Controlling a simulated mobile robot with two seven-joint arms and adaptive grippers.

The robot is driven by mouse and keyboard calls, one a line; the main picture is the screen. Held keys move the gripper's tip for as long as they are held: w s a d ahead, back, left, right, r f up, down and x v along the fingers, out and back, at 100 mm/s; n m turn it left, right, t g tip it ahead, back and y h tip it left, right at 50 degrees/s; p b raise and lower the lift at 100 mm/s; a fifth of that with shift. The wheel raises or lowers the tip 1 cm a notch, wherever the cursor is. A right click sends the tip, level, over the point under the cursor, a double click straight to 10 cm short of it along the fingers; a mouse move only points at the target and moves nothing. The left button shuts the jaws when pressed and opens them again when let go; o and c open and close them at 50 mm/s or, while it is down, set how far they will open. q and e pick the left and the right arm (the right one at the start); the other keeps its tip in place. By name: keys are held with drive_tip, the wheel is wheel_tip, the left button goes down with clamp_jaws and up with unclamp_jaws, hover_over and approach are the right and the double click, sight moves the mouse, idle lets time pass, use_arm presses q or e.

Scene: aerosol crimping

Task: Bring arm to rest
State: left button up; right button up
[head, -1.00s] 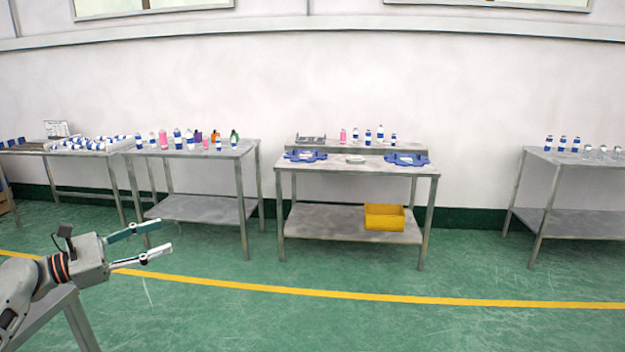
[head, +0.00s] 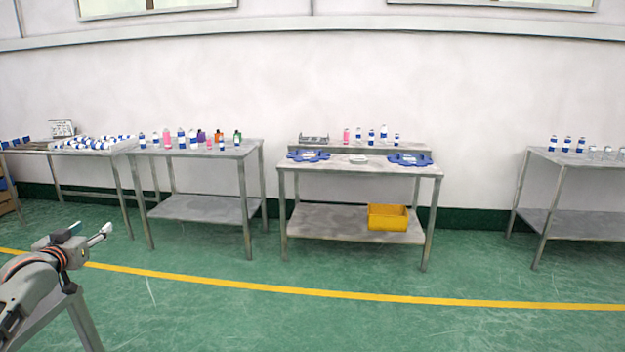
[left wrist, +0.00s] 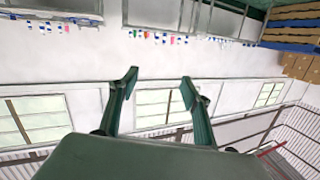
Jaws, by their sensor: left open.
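My left gripper (head: 90,232) is at the lower left of the head view, in the air over the floor in front of the tables. In the left wrist view its two fingers (left wrist: 158,80) stand apart with nothing between them. That view shows the wall, windows and tables upside down behind the fingers. My right gripper is in neither view.
Steel tables with bottles stand along the wall: one at left (head: 195,152), one in the middle (head: 360,168) with blue trays and a yellow bin (head: 388,218) below, one at right (head: 580,158). Green floor (head: 330,325) in front is clear.

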use_arm(q)
wheel_tip(320, 180, up, 4)
drive_tip(key=a+m+t+y, duration=0.1)
drive_tip(key=a+m, duration=0.1)
drive_tip(key=m, duration=0.4)
drive_tip(key=s+d+f+m+g+h, duration=0.1)
drive_tip(key=s+d+f+h, duration=0.1)
drive_tip(key=s+d+f, duration=0.5)
drive_tip(key=s+d+f+g+h, duration=0.1)
drive_tip(key=s+d+f, duration=0.1)
drive_tip(key=d+f, duration=0.9)
drive_tip(key=s+d+f+m+g+h, duration=0.15)
drive_tip(key=s+d+f, duration=0.4)
drive_tip(key=f, duration=0.65)
drive_tip(key=s+d+f+n+g+h, duration=0.1)
drive_tip(key=s+d+f, duration=0.3)
drive_tip(key=s, duration=0.5)
drive_tip(key=s+d+f+n+g+h, duration=0.1)
drive_tip(key=s+d+f, duration=0.3)
drive_tip(key=s+d, duration=0.5)
drive_tip(key=s+d+f+n+g+h, duration=0.1)
drive_tip(key=s+d+f, duration=0.3)
drive_tip(key=s+d, duration=0.3)
drive_tip(key=s, duration=0.4)
drive_tip(key=shift+f, duration=0.4)
